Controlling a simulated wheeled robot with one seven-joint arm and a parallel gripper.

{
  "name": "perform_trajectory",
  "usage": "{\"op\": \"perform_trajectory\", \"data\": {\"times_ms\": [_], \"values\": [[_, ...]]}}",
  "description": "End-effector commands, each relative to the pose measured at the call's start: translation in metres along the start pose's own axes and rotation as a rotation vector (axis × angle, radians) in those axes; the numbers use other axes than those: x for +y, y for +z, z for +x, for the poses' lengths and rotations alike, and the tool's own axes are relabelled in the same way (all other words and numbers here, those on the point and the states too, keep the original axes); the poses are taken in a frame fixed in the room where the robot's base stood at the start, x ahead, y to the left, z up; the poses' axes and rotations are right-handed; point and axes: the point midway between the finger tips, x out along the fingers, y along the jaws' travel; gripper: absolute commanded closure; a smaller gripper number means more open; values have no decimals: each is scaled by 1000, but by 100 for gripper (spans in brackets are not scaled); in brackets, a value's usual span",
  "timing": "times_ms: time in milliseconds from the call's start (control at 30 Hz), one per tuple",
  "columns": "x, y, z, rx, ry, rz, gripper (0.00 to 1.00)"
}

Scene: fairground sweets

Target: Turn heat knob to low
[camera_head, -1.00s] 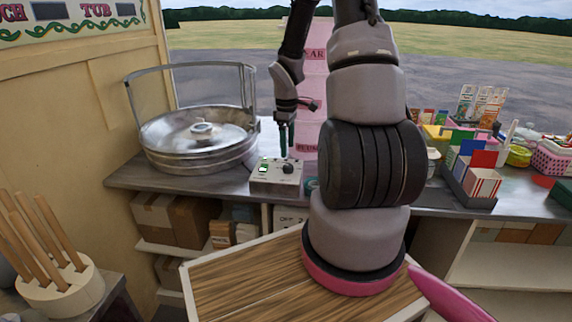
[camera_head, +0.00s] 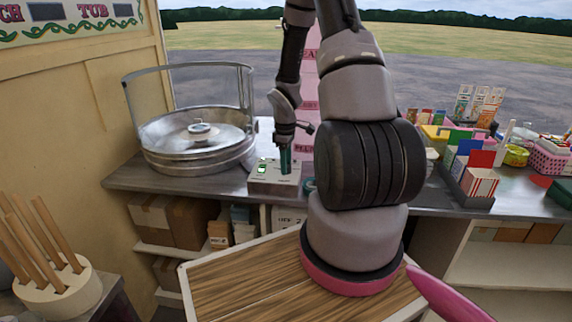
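The control box (camera_head: 274,184) is a small pale metal box on the counter, right of the candy floss machine. A green lit switch (camera_head: 262,168) shows on the left of its top. The heat knob, dark and round in the earlier frame, is now hidden behind my fingers. My gripper (camera_head: 285,168) points down with its teal fingertips at the knob's place on the box top. The fingers look close together, but whether they grip the knob cannot be made out. The knob's setting is not visible.
The candy floss machine (camera_head: 197,148) with its metal guard stands left of the box on the grey counter (camera_head: 130,181). Boxes and cartons (camera_head: 484,183) crowd the counter at the right. A pot of wooden sticks (camera_head: 62,290) stands at the lower left.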

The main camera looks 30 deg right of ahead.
Motion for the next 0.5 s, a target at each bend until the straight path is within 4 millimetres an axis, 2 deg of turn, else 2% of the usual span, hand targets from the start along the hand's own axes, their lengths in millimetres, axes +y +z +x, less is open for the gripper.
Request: {"op": "perform_trajectory", "data": {"times_ms": [267, 500], "values": [[0, 0, 0, 0, 1, 17, 100], [0, -1, 0, -5, 2, 122, 100]]}}
